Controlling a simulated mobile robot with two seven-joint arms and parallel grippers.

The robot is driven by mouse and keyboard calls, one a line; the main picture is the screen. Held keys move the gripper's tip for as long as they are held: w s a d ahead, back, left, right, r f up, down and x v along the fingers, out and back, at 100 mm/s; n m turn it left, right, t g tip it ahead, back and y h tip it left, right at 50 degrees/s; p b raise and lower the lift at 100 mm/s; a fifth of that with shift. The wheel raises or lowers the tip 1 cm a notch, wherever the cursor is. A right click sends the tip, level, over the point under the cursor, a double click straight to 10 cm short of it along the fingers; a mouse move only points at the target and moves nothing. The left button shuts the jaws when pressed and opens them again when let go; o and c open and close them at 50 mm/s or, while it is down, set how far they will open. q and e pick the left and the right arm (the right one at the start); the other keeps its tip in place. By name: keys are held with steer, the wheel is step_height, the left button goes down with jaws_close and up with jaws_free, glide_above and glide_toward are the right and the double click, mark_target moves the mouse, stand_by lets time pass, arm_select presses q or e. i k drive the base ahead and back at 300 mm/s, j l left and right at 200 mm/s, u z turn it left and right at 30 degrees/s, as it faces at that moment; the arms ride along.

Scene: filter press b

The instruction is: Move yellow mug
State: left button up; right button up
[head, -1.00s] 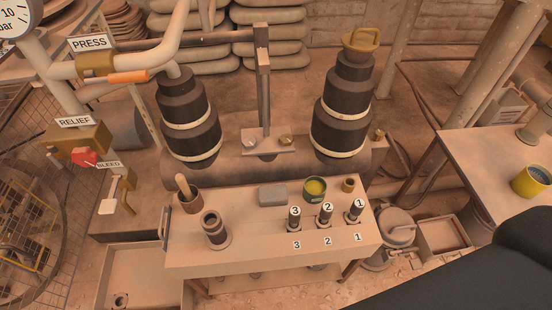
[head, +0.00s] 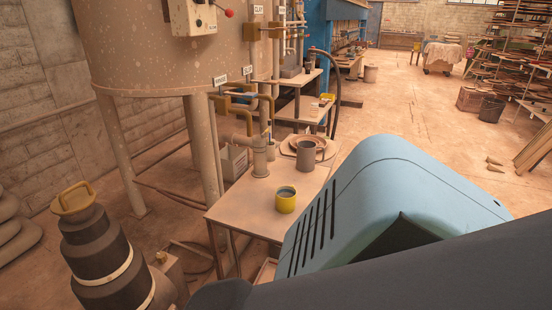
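The yellow mug (head: 286,201) stands upright near the front edge of a small beige table (head: 240,206). Something grey-blue shows inside its rim. My blue and black arm covers the lower right of the head view, to the right of the mug. Its gripper is out of sight, and my other gripper is not in the picture either.
A grey cylinder (head: 306,155) and a round plate (head: 322,143) stand behind the mug. A pipe stub (head: 260,160) rises at the table's back left. A large tank (head: 160,50) stands behind on legs. Open floor (head: 415,110) lies to the right.

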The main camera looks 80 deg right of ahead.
mark_target(285, 196)
steer(key=i+z, duration=0.15)
steer(key=i, duration=0.15)
steer(key=z, duration=2.45)
